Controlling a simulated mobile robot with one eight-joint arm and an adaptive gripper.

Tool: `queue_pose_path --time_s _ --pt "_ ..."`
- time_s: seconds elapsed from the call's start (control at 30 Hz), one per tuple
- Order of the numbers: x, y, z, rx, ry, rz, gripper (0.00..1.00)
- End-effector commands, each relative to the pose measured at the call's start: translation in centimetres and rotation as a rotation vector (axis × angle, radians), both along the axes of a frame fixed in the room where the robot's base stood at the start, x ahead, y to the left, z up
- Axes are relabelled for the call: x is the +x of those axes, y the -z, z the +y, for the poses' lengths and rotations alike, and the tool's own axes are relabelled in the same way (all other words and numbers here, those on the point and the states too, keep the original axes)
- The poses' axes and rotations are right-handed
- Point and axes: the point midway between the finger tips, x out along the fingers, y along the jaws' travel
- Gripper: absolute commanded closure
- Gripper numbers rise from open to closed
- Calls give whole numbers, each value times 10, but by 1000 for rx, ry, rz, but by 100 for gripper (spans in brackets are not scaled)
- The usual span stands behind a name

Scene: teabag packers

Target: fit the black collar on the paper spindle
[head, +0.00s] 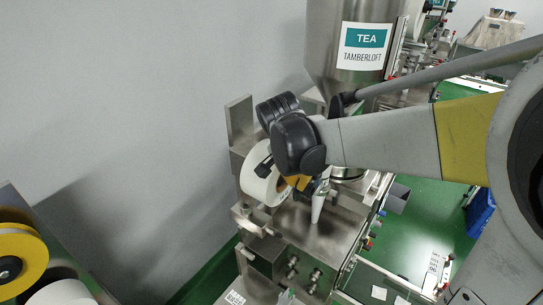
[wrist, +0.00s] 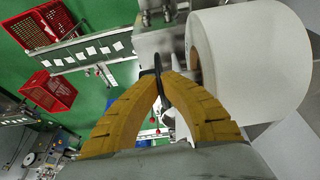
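The white paper roll (head: 258,190) sits on the steel machine, left of my gripper (head: 298,183). In the wrist view the roll (wrist: 255,60) fills the upper right, its brown core edge facing the fingers. My gripper (wrist: 160,78) has its yellow fingers closed together at the tips on a thin dark piece, the black collar (wrist: 158,65), seen nearly edge-on. The collar is beside the roll's end face, apart from it in this view. In the head view my wrist hides much of this area, and a dark piece by the roll is unclear. The spindle is not clearly visible.
A steel tea hopper (head: 362,60) rises behind my arm. Red crates (wrist: 50,90) and a conveyor (wrist: 95,48) with white packets stand to the left in the wrist view. Green floor lies open between them.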

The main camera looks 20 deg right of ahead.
Motion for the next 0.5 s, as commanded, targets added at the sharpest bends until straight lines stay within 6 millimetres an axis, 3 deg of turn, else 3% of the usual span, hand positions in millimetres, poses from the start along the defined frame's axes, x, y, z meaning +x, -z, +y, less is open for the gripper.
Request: queue_pose_path --time_s 0.5 --pt "7 0 5 0 -1 0 100"
